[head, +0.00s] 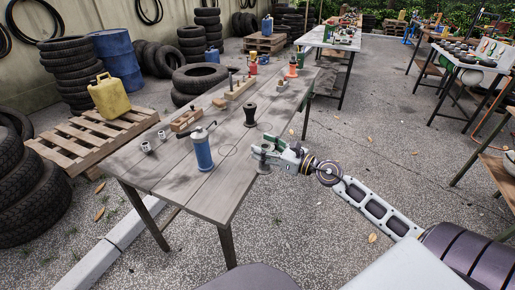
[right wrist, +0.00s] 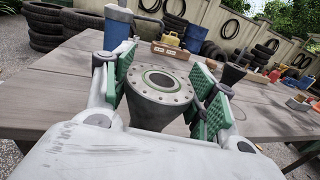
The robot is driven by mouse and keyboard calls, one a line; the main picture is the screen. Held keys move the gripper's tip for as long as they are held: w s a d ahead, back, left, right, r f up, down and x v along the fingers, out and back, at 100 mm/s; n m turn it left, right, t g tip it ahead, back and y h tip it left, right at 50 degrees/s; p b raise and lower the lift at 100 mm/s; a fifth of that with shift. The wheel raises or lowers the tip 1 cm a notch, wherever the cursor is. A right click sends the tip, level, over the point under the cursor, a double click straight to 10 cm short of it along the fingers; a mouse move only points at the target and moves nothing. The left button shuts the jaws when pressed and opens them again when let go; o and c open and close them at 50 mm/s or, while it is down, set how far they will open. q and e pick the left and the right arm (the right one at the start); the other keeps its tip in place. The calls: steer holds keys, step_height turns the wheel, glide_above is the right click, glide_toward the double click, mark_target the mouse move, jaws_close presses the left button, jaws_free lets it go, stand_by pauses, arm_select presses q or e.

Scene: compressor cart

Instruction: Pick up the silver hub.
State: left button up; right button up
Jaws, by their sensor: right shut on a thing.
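The silver hub (right wrist: 160,84) has a round flange with a ring of bolt holes and a tapered body below. In the right wrist view it sits upright between the green finger pads of my right gripper (right wrist: 163,92), which is shut on it. In the head view the hub (head: 262,163) is at the near right edge of the wooden table (head: 180,172), partly hidden by my right gripper (head: 268,149). I cannot tell whether its base touches the tabletop. My left gripper is not in view.
A blue canister (head: 201,150) with a hose and a dark spool-shaped part (head: 250,115) stand close by on the table. Wooden blocks (head: 186,121) and small metal parts lie farther left. A pallet with a yellow can (head: 109,97) is beyond.

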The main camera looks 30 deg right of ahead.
arm_select(q)
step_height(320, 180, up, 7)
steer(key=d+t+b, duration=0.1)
steer(key=b, duration=0.4)
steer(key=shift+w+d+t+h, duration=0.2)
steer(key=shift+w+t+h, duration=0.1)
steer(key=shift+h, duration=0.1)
arm_select(e)
steer(key=v, duration=1)
steer(key=shift+s, duration=0.3)
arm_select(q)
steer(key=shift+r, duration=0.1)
arm_select(e)
steer(key=shift+d, duration=0.1)
